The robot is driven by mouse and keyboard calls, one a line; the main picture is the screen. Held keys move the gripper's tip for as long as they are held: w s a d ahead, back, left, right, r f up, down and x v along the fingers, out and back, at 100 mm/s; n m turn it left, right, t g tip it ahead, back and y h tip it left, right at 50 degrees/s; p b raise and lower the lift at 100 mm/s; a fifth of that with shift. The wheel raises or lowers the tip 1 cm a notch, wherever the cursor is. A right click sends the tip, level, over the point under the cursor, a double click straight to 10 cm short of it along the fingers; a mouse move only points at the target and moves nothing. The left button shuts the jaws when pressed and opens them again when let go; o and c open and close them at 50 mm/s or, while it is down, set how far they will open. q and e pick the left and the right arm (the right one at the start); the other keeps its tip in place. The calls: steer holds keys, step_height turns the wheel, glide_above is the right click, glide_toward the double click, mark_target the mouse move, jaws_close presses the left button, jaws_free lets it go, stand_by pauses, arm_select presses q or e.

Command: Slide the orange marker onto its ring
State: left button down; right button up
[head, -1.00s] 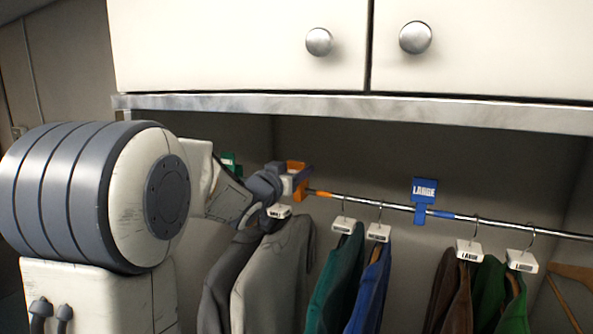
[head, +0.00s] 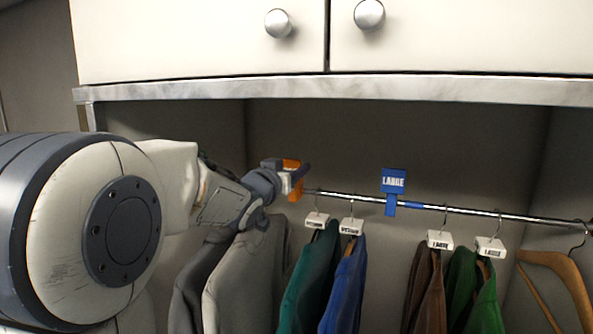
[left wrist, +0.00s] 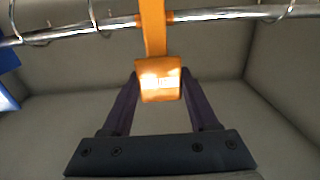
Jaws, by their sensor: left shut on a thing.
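The orange marker (head: 293,168) is in my left gripper (head: 282,178), at the left part of the rail. In the left wrist view the fingers (left wrist: 158,98) are shut on the marker's lower block (left wrist: 160,82), which has a bright, unreadable label. The marker's upright stem (left wrist: 154,30) crosses the rail. Bits of the orange ring (left wrist: 170,16) show on both sides of the stem, so the two line up in that view. I cannot tell whether the stem is seated on the ring. The ring is hidden in the head view. My right gripper is not in view.
The metal rail (head: 350,199) runs under a pale cabinet. A blue LARGE marker (head: 393,182) sits on it to the right. Teal (head: 307,275), blue (head: 345,285), brown (head: 425,290) and green garments hang close by. Grey ones (head: 245,272) hang below my gripper.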

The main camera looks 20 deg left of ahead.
arm_select(q)
steer(key=shift+c, duration=0.8)
jaws_free()
steer(key=shift+s, duration=0.1)
steer(key=shift+s, duration=0.3)
steer(key=s+p, duration=0.1)
steer(key=s, duration=0.8)
steer(key=shift+s, duration=0.35)
